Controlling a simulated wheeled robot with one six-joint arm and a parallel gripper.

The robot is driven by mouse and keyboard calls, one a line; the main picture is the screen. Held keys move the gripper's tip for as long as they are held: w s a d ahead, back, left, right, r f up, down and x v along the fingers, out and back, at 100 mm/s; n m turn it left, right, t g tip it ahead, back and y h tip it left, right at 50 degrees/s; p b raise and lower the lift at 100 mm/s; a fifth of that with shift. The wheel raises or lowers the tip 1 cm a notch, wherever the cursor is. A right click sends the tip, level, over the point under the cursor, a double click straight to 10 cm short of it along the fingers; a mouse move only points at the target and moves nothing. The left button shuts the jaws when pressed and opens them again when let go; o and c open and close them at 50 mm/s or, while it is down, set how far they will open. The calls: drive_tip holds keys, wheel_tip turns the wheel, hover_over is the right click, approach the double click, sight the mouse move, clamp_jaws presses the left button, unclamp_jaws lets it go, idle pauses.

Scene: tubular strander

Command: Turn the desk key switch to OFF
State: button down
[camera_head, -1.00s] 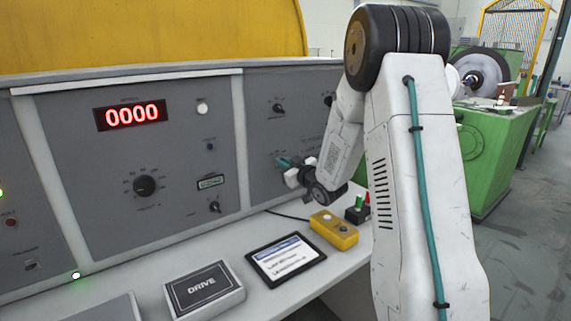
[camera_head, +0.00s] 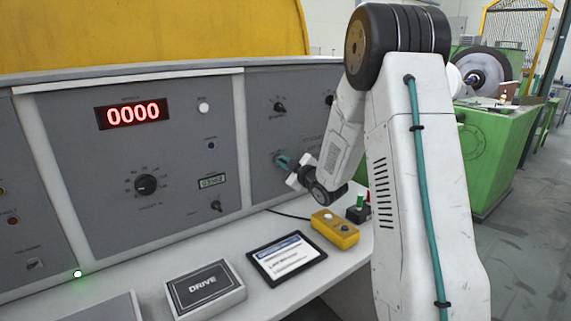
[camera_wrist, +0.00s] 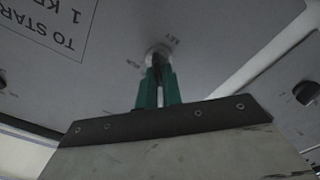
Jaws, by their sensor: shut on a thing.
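The key switch (camera_wrist: 157,56) is on the grey desk panel, with a round metal collar and "KEY" lettering beside it in the wrist view. My gripper (camera_wrist: 158,82) has its two green fingers shut on the switch's key, just below the collar. In the head view my gripper (camera_head: 282,160) is against the right-hand panel section, and its fingers hide the key. I cannot read the key's exact position. A printed notice (camera_wrist: 45,22) is near the switch in the wrist view.
A dark knob (camera_wrist: 306,92) is on the panel to the right in the wrist view. Below my gripper, a yellow box (camera_head: 335,230), a tablet (camera_head: 287,258) and a DRIVE box (camera_head: 205,289) lie on the desk. A red display (camera_head: 132,114) reads 0000.

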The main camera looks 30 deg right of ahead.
idle(0.3)
drive_tip(key=c, duration=1.6)
unclamp_jaws()
drive_tip(key=shift+o, duration=0.2)
drive_tip(key=s, duration=0.7)
drive_tip(key=shift+s, duration=0.4)
drive_tip(key=shift+d+f, duration=0.1)
drive_tip(key=shift+d, duration=0.05)
